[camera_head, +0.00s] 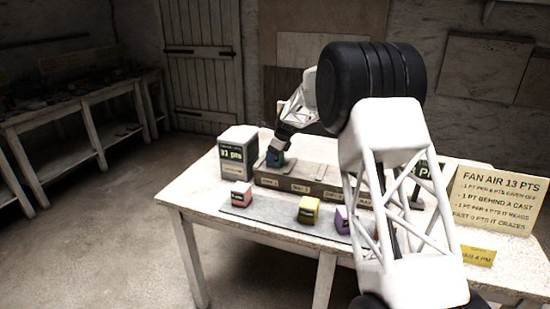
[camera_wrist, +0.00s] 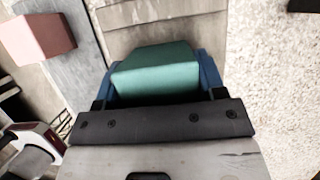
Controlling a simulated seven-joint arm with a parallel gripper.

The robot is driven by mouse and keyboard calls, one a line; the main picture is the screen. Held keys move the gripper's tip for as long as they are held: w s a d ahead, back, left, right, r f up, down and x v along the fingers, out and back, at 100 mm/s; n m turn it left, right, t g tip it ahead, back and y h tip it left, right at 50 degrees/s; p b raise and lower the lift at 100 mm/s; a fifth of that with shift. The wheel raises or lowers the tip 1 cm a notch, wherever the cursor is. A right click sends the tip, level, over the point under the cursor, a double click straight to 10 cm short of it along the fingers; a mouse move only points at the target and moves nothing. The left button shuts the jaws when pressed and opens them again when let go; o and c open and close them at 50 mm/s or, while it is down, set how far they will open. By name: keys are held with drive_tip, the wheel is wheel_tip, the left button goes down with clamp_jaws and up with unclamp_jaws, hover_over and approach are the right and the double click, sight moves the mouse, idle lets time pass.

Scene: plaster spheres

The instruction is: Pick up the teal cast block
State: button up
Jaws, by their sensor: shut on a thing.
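The teal cast block (camera_wrist: 158,70) sits between the two blue fingers of my gripper (camera_wrist: 160,85) in the wrist view, and the fingers are shut on its sides. In the head view my gripper (camera_head: 275,157) is at the left end of a long grey box, and the teal block (camera_head: 275,158) shows only as a small patch at its tip. The block is at the box's left compartment. I cannot tell whether it touches the surface below it.
A pink block (camera_head: 241,195), a yellow block (camera_head: 309,210) and a purple block (camera_head: 344,221) stand on a grey mat (camera_head: 262,218) in front of the box (camera_head: 306,190). A grey display unit (camera_head: 238,155) stands close left of my gripper. A cream sign (camera_head: 497,200) is at right.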

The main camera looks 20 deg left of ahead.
drive_tip(key=shift+r, duration=0.15)
drive_tip(key=shift+r, duration=1.55)
drive_tip(key=shift+s+d+r, duration=0.1)
drive_tip(key=shift+s+r, duration=0.05)
drive_tip(key=shift+s, duration=0.05)
drive_tip(key=s+d+r, duration=0.1)
drive_tip(key=s+d, duration=0.7)
drive_tip(key=s, duration=0.5)
drive_tip(key=shift+s+r, duration=0.15)
drive_tip(key=shift+s, duration=0.05)
drive_tip(key=s+a+f, duration=0.1)
drive_tip(key=s+f, duration=0.4)
drive_tip(key=shift+a+f, duration=0.35)
drive_tip(key=shift+s, duration=0.1)
